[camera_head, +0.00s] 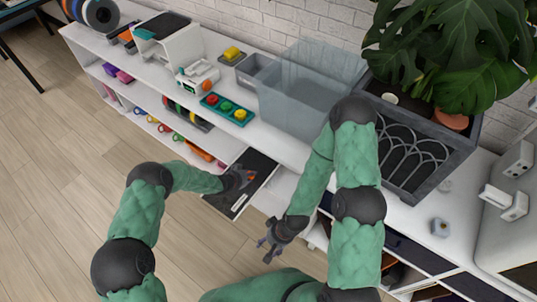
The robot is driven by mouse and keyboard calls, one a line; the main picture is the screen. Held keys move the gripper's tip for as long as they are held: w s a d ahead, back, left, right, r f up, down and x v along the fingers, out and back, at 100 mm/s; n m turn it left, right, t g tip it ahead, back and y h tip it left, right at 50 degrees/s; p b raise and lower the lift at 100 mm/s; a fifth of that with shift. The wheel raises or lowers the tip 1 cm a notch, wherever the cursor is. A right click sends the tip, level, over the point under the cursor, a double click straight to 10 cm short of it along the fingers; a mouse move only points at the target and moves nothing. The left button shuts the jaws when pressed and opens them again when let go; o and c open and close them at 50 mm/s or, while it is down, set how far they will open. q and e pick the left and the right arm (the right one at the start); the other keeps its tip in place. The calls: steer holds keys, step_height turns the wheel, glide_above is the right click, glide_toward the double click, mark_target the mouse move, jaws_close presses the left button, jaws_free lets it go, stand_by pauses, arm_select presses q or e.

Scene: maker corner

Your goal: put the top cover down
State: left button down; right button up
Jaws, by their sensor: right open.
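A clear, bluish box-shaped cover (305,90) stands on the white shelf top, left of the plant. I cannot tell for sure that it is the top cover. A dark flat panel (258,166) with a pale edge and a small orange mark sticks out in front of the shelf. My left gripper (240,182) is over this panel; its fingers are dark against it, and whether they hold it is unclear. My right gripper (268,250) is open and empty, in front of the shelf and low, right of the panel.
A tray with red, green and yellow knobs (226,109), a small white and orange device (198,77) and a grey bin (257,70) stand on the shelf top. A dark planter (425,165) with a large plant fills the right. The wooden floor (60,200) is clear at left.

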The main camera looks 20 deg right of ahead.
mark_target(263, 165)
arm_select(q)
steer(key=w+d+b, duration=0.1)
steer(key=w+d, duration=0.1)
steer(key=w+d+b, duration=0.1)
steer(key=w+d, duration=0.1)
steer(key=d, duration=0.1)
steer(key=w+d+b, duration=0.1)
steer(key=w+d, duration=0.1)
steer(key=d, duration=0.1)
steer(key=shift+w+d, duration=0.1)
steer(key=shift+w, duration=0.15)
steer(key=shift+w+d, duration=0.85)
steer(key=shift+d, duration=0.3)
steer(key=shift+w+d, duration=0.8)
steer(key=shift+d, duration=0.1)
steer(key=shift+f+b, duration=0.45)
steer(key=shift+f, duration=0.3)
steer(key=shift+f, duration=0.1)
steer(key=c, duration=0.8)
jaws_free()
steer(key=shift+c, duration=0.2)
